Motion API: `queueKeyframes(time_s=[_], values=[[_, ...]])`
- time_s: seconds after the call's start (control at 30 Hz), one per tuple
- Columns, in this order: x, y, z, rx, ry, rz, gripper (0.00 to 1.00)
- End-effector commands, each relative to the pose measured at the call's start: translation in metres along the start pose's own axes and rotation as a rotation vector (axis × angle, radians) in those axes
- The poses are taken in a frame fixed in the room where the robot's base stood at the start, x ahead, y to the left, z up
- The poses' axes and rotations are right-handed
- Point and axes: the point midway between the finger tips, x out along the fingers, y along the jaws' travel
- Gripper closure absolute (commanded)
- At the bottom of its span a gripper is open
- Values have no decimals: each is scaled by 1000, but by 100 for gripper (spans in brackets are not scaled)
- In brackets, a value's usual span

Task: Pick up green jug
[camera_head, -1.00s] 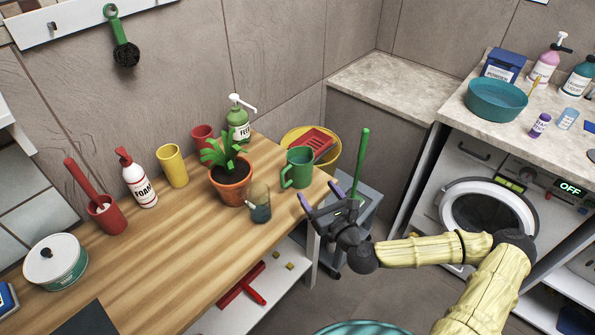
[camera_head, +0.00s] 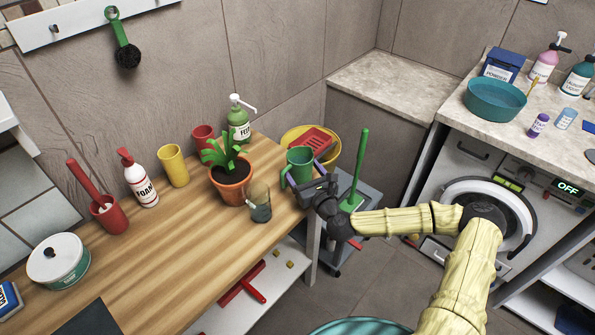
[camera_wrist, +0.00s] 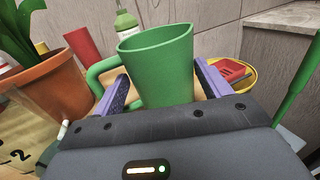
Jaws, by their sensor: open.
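The green jug (camera_head: 299,160) stands upright near the right end of the wooden table, its handle toward the left. In the wrist view the jug (camera_wrist: 158,68) fills the upper middle. My gripper (camera_head: 303,177) is open, with its purple fingers on either side of the jug. In the wrist view the gripper's (camera_wrist: 160,88) left finger is near the handle and the right finger is by the jug's right side. I cannot tell whether either finger touches it. The jug's lower part is partly hidden by my gripper.
A potted plant (camera_head: 231,189) and a glass cup (camera_head: 260,206) stand left of the jug. A green pump bottle (camera_head: 238,124) is behind. A yellow basin (camera_head: 329,141) and an upright green-handled brush (camera_head: 358,172) are to the right. The wooden table (camera_head: 190,245) has bare room in front.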

Motion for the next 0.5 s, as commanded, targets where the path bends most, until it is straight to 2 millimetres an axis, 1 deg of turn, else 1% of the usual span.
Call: queueKeyframes(time_s=[0.1,0.23,0.33,0.5], values=[[17,-1,3,-3,-1,1,24],[34,-1,2,-2,0,1,24],[41,-1,2,-1,0,0,24],[42,-2,1,0,0,0,24]])
